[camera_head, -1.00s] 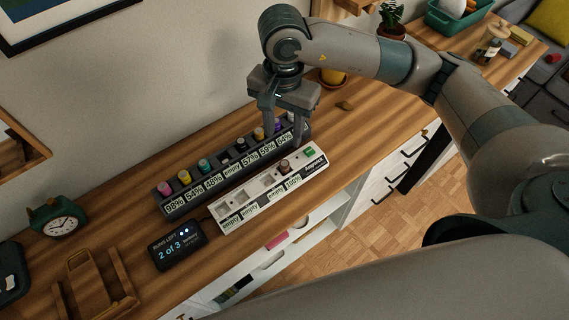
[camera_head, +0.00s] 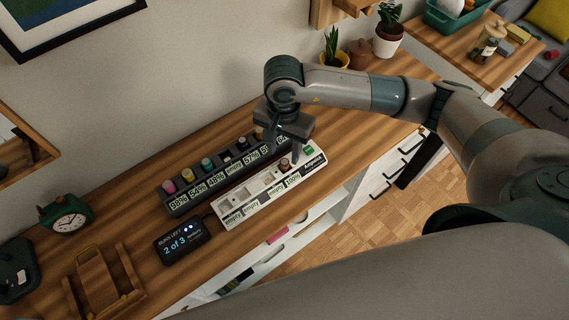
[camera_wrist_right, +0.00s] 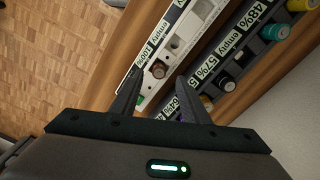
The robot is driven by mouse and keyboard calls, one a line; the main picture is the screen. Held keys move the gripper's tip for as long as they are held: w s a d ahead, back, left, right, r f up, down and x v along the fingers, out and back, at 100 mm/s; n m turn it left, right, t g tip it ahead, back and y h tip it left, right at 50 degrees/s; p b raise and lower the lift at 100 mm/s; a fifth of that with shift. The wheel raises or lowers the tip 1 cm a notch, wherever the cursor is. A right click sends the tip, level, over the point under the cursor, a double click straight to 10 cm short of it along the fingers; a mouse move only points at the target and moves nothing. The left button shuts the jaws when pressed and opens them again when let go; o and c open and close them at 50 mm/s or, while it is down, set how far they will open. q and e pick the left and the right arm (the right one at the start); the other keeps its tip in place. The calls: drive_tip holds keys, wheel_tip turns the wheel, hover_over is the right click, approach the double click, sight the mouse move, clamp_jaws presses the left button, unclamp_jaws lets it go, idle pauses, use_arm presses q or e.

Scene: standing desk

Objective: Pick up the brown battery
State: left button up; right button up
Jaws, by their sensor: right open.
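The brown battery (camera_head: 284,164) stands upright in a slot of the white charger (camera_head: 233,221), beside the 100% label. In the right wrist view the brown battery (camera_wrist_right: 158,70) shows just beyond the fingertips, in line with the gap between them. My right gripper (camera_head: 283,152) is open and points down over the right part of the charger and the dark rack. In the right wrist view its two fingers (camera_wrist_right: 158,92) are apart with nothing held between them. My left gripper is not in view.
The dark rack (camera_head: 177,213) of coloured batteries stands right behind the charger, partly hidden by my gripper. A display (camera_head: 182,243) reading 2 of 3, a green clock (camera_head: 66,215) and a wooden stand (camera_head: 105,283) are at the left. Potted plants stand at the back right.

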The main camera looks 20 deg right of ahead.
sight(284, 162)
drive_tip(key=shift+f+p, duration=0.5)
drive_tip(key=shift+p, duration=0.1)
wheel_tip(284, 162, down, 3)
drive_tip(key=shift+s+r+p, duration=0.1)
drive_tip(key=shift+p, duration=0.75)
drive_tip(key=shift+f, duration=0.6)
clamp_jaws()
